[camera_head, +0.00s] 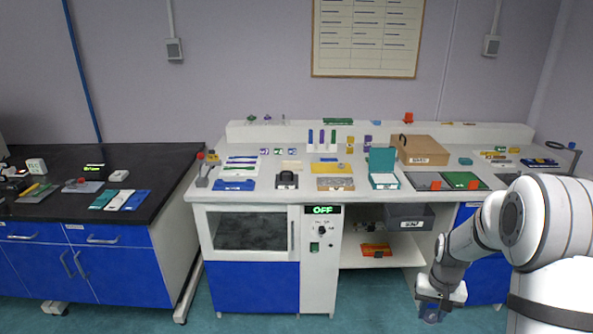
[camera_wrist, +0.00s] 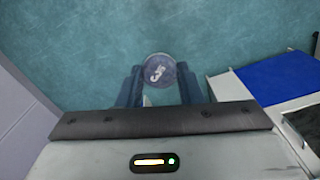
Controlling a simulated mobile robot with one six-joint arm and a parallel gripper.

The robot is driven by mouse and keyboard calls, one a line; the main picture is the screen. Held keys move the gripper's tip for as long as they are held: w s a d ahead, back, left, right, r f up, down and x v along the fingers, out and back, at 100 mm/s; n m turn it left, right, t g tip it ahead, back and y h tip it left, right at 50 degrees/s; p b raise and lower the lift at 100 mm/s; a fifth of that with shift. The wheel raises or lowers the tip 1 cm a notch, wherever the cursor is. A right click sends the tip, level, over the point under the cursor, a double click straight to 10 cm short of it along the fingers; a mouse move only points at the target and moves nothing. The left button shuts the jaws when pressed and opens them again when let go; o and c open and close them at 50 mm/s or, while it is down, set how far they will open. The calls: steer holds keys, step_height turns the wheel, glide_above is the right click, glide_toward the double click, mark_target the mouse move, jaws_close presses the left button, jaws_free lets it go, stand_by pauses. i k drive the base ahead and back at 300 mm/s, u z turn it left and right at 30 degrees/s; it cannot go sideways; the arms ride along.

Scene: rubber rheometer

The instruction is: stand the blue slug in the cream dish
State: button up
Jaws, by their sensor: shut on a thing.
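My gripper (camera_head: 431,312) hangs low in front of the bench at the lower right, above the floor. In the wrist view my gripper (camera_wrist: 160,88) is shut on the blue slug (camera_wrist: 159,70). Its round, grey-blue end face with a pale mark shows between the two dark blue fingers. The slug's sides are mostly hidden. In the camera_head view the slug cannot be told apart from the fingers. I cannot pick out the cream dish for certain; a small cream piece (camera_head: 292,165) lies on the white bench top.
The white bench (camera_head: 345,201) carries several small items, an open teal box (camera_head: 382,160) and a cardboard box (camera_head: 420,151). A black-topped bench (camera_head: 140,158) is at left. The teal floor (camera_head: 375,300) in front is clear.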

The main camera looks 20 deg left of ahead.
mark_target(287, 166)
steer(key=z, duration=1.4)
steer(key=i, duration=0.05)
steer(key=u, duration=2.6)
